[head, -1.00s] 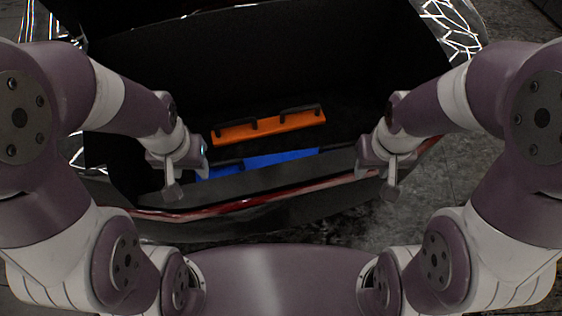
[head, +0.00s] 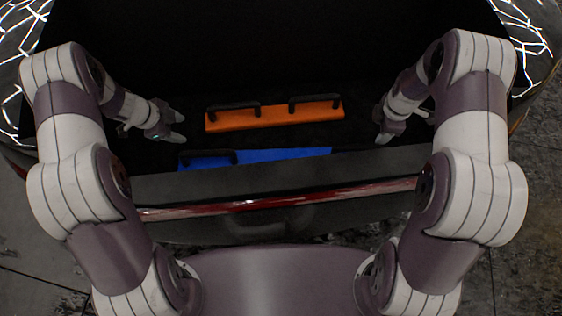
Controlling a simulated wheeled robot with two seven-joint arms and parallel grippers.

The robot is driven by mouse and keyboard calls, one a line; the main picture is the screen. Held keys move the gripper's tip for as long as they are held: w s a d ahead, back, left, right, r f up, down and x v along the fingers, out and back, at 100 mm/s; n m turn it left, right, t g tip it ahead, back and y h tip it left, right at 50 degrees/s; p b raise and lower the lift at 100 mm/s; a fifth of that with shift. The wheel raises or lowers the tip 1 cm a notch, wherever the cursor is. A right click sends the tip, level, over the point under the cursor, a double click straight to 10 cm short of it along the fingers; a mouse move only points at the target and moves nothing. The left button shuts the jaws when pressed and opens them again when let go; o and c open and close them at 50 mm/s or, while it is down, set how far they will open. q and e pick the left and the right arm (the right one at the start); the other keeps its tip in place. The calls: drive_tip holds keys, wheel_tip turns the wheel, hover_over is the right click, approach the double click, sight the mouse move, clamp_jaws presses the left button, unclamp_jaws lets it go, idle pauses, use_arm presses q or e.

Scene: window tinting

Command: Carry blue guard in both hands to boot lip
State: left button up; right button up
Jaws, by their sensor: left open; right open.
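The blue guard (head: 285,157) lies inside the dark boot, just behind the boot lip (head: 300,174). The lip hides its near side. One black handle shows at its left end; I cannot make out a second one. My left gripper (head: 181,127) is open and empty, above and left of the blue guard's left end. My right gripper (head: 381,125) is open and empty, right of and beyond the guard's right end. Neither gripper touches the guard.
An orange guard (head: 275,116) with two black handles lies deeper in the boot, between my grippers. A red strip (head: 285,200) runs along the car's rear below the lip. The boot's far part is dark. Grey floor shows at both sides.

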sight(196, 153)
use_arm(q)
drive_tip(key=shift+m+g, duration=0.6)
drive_tip(key=shift+m, duration=0.1)
drive_tip(key=s+f, duration=0.1)
drive_tip(key=f, duration=0.1)
drive_tip(key=s+a+f, duration=0.1)
drive_tip(key=f, duration=0.1)
drive_tip(key=shift+s+a, duration=0.1)
drive_tip(key=shift+s, duration=0.2)
use_arm(e)
drive_tip(key=f, duration=0.1)
drive_tip(key=f+n, duration=0.1)
drive_tip(key=d, duration=0.1)
drive_tip(key=shift+w+d+f+n, duration=0.1)
drive_tip(key=shift+w+f+n, duration=0.2)
drive_tip(key=shift+w+f, duration=0.1)
use_arm(q)
drive_tip(key=x, duration=1.2)
drive_tip(key=shift+w+d+f, duration=0.1)
drive_tip(key=shift+d, duration=0.2)
use_arm(e)
drive_tip(key=f, duration=0.4)
drive_tip(key=w+f, duration=0.1)
drive_tip(key=f, duration=0.3)
drive_tip(key=w+f, duration=0.1)
drive_tip(key=f, duration=0.3)
drive_tip(key=shift+w+f, duration=0.2)
